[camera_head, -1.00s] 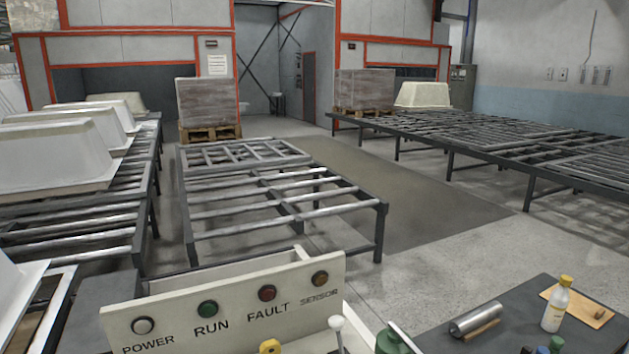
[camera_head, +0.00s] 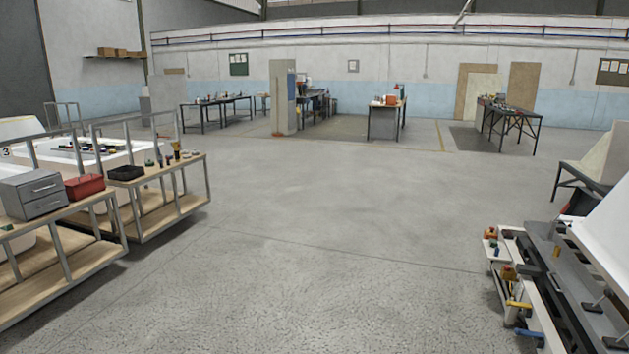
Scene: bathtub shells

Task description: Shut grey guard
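No grey guard can be made out for certain. At the lower right edge is a bench or machine with grey rails (camera_head: 570,285) and a large pale tilted panel (camera_head: 605,240), cut off by the frame. I cannot tell whether any part of it is the guard. Neither of my grippers is in view.
The concrete floor (camera_head: 320,215) is wide and clear ahead. On the left stand wooden-shelved carts (camera_head: 165,215) with a grey drawer box (camera_head: 33,193), a red bin (camera_head: 84,186) and a black tray (camera_head: 125,172). A tall grey cabinet (camera_head: 283,100) and workbenches stand far back.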

